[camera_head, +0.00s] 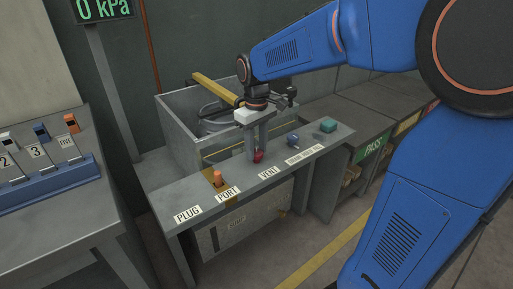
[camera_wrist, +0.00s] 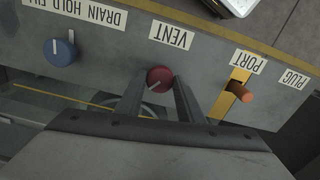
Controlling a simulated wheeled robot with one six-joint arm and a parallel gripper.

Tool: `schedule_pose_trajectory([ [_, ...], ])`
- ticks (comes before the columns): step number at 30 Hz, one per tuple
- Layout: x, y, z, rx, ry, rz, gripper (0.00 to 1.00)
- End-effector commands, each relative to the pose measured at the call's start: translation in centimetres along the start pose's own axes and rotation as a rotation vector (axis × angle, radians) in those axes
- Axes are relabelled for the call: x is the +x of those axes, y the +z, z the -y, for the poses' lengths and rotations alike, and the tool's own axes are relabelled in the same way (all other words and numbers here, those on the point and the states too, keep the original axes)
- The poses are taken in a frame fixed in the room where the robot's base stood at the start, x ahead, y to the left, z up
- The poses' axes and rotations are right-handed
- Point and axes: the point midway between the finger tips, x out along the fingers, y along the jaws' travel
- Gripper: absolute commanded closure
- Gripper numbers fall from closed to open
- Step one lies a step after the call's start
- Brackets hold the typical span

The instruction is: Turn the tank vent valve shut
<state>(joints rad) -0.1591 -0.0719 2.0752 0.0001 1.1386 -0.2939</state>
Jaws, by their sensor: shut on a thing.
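The vent valve is a red knob (camera_wrist: 160,78) by the VENT label (camera_wrist: 172,36) on the grey panel. In the head view the red knob (camera_head: 258,156) shows just below my gripper (camera_head: 260,150). My gripper (camera_wrist: 160,84) points down over the panel, with its two fingers on either side of the red knob, shut on it. A pale pointer line on the knob shows in the wrist view, slanting toward the lower left. The grey tank (camera_head: 180,112) stands behind the panel. The far side of the knob is hidden by the fingers in the head view.
An orange plug (camera_wrist: 239,91) stands at the PORT label, left of the knob in the head view. A blue knob (camera_wrist: 60,52) and a green button (camera_head: 328,125) sit to its right. A yellow bar (camera_head: 213,88) lies across the tank. A display (camera_head: 103,9) reads 0 kPa.

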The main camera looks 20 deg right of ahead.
Motion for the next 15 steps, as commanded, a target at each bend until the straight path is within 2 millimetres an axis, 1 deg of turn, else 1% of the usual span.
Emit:
schedule_pose_trajectory([
  [15,-0.06,-0.03,-0.03,0.486,0.001,-0.001,0.89],
])
